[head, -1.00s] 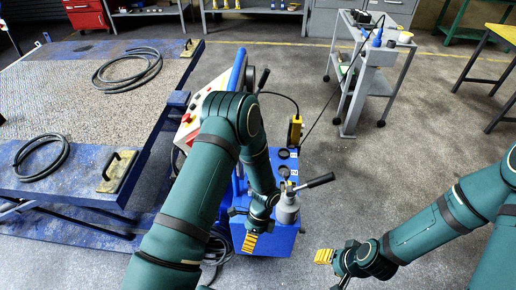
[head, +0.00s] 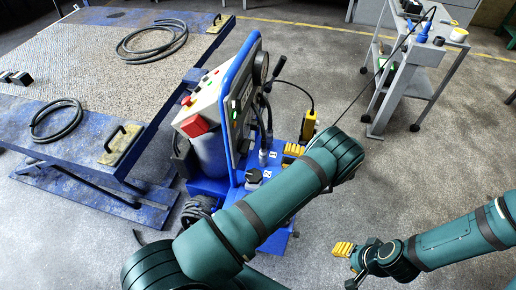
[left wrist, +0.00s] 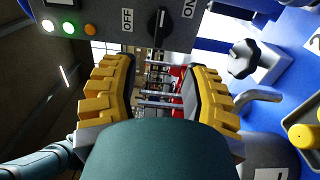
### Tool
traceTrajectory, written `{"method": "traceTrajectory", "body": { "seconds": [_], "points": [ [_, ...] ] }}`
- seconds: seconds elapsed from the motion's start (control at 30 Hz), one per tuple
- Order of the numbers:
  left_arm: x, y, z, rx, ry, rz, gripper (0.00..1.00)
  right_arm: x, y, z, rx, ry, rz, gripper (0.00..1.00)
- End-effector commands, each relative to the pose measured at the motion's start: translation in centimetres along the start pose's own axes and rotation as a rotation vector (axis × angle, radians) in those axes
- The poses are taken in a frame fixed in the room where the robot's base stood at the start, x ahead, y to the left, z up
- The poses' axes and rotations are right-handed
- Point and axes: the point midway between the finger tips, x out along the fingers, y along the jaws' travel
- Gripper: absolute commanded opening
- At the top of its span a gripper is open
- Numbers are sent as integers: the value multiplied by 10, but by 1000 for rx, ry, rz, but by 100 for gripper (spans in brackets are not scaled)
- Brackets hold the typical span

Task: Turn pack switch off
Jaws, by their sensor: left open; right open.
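The pack switch (left wrist: 160,22) is a black rotary knob on a dark panel between the printed words OFF and ON, at the top of the left wrist view. I cannot tell surely which word it points to. My left gripper (left wrist: 163,95) is open, with yellow ribbed fingers spread below the knob and apart from it. In the head view my left gripper (head: 293,152) is beside the upright panel of the blue pack (head: 238,100), partly hidden by my arm. My right gripper (head: 343,249) is low over the floor at the right, away from the pack.
White, green and orange lamps (left wrist: 68,27) sit on the panel. A black knob (left wrist: 243,60) and a bent metal lever (left wrist: 258,96) are right of the fingers. A blue platform (head: 90,120) stands left; a grey trolley (head: 408,80) stands behind.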

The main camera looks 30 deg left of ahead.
Motion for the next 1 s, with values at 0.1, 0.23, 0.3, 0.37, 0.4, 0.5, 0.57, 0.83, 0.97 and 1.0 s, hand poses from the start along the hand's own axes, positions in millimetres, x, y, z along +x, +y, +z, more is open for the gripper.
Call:
{"method": "traceTrajectory", "body": {
  "seconds": [0.1, 0.23, 0.3, 0.37, 0.4, 0.5, 0.57, 0.83, 0.97, 1.0],
  "points": [
    [3, -1, 0, 1, 0, 3, 46, 2, 0, 1, -2, -2, 0, 47],
    [16, 1, 1, 0, 2, 3, 46, -1, -1, 0, -2, -1, 0, 47],
    [28, 1, 0, 1, 3, 2, 46, -2, -2, 0, -1, 0, 0, 47],
    [39, 1, 0, 1, 2, 3, 46, -4, -2, -1, -1, 2, 0, 47],
    [47, 1, 0, 1, 2, 3, 46, -4, -2, -1, -1, 2, 0, 47],
    [67, 1, 0, 1, 4, 2, 46, -5, -3, -2, 0, 4, 0, 47],
    [79, 0, 0, 1, 3, 2, 46, -6, -3, -2, 0, 5, 0, 47],
    [122, 0, 0, -1, 1, 1, 46, -8, -3, -4, 1, 7, 0, 47],
    [133, -1, 0, 0, 2, 1, 46, -8, -4, -4, 1, 8, 1, 47],
    [135, -1, 0, 0, 1, 1, 46, -8, -4, -4, 1, 8, 1, 47]
  ]
}}
